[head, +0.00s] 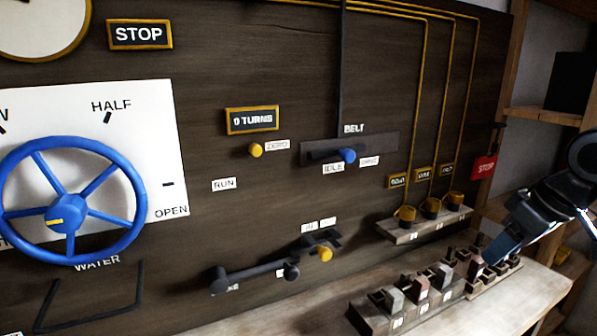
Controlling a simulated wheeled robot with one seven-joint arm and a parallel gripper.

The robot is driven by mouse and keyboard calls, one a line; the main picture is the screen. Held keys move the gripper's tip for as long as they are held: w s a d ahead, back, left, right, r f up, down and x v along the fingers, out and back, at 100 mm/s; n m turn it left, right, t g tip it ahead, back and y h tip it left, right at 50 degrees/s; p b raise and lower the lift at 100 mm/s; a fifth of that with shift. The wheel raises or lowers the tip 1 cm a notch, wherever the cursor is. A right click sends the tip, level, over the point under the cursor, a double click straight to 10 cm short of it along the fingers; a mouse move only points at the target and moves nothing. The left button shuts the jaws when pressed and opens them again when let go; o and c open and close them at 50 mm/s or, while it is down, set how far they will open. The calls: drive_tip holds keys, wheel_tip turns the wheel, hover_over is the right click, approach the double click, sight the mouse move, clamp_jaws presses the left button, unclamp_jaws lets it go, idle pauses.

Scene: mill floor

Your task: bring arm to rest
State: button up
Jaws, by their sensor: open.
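My arm comes in at the right edge of the head view. My gripper (497,250), dark with blue parts, points down and to the left. It is open, and I see nothing held in it. It shows in front of the right end of the bench, near a row of small blocks (483,268). The fingertips are small and partly dark, so their exact gap is hard to see.
A dark wooden panel holds a blue wheel (68,212), a belt lever with a blue knob (348,155), a yellow knob (256,150) and a crank (250,273). A red stop tag (484,167) hangs near my arm. Blocks sit in a rack (372,318). Shelves (543,116) stand right.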

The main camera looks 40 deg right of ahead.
drive_tip(key=w+a+t+y, duration=0.2)
drive_tip(key=w+a+t, duration=0.6)
drive_tip(key=w+a, duration=0.8)
drive_tip(key=w+a+f+m+t, duration=0.1)
drive_tip(key=a+f+m+t, duration=0.1)
drive_tip(key=a, duration=0.3)
drive_tip(key=w+a+f+m+t, duration=0.1)
drive_tip(key=w+a+f+m, duration=0.1)
drive_tip(key=a, duration=0.3)
drive_tip(key=s+a+f+g+h, duration=0.1)
drive_tip(key=s+a+f, duration=0.35)
drive_tip(key=s, duration=0.25)
drive_tip(key=s+a+f+h, duration=0.2)
drive_tip(key=s+a+f, duration=0.25)
drive_tip(key=s, duration=0.35)
drive_tip(key=s+r+n+y, duration=0.2)
drive_tip(key=s+n, duration=0.5)
drive_tip(key=s, duration=1.1)
wheel_tip(320, 180, down, 10)
drive_tip(key=b, duration=1)
